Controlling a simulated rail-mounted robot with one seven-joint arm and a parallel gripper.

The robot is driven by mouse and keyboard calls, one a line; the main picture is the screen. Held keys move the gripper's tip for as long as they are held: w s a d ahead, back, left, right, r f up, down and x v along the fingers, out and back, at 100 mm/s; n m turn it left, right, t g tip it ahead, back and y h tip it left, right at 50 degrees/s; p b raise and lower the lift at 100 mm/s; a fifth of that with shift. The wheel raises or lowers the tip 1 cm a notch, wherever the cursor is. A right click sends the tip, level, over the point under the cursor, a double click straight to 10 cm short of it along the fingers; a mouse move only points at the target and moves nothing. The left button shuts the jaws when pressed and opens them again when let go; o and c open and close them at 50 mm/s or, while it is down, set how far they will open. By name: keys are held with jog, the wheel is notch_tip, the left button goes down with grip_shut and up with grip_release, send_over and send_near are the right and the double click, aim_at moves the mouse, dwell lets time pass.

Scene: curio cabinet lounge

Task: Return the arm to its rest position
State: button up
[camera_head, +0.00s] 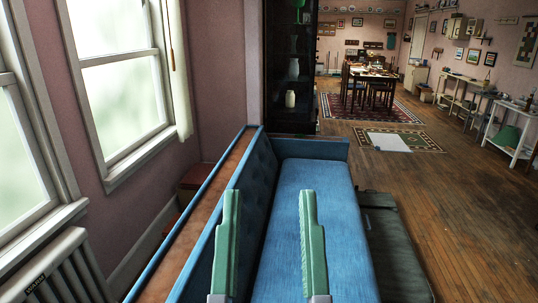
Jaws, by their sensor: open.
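My gripper (269,228) shows at the bottom middle of the head view as two upright green fingers, set well apart. It is open, with nothing between the fingers. The fingers appear over the blue sofa (318,185), in front of its seat and tufted backrest. I cannot tell how high above the seat they are. The rest of the arm is out of view below the frame.
A dark cabinet (276,70) stands beyond the sofa. Windows (115,80) and a radiator (50,275) line the left. A dark green chest-like object (395,245) sits right of the sofa. Open wooden floor (470,200) lies further right, before white side tables (512,128).

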notch_tip(320, 180, up, 38)
jog(key=p, duration=3.5)
jog(key=shift+a+r, duration=0.2)
jog(key=shift+a, duration=0.05)
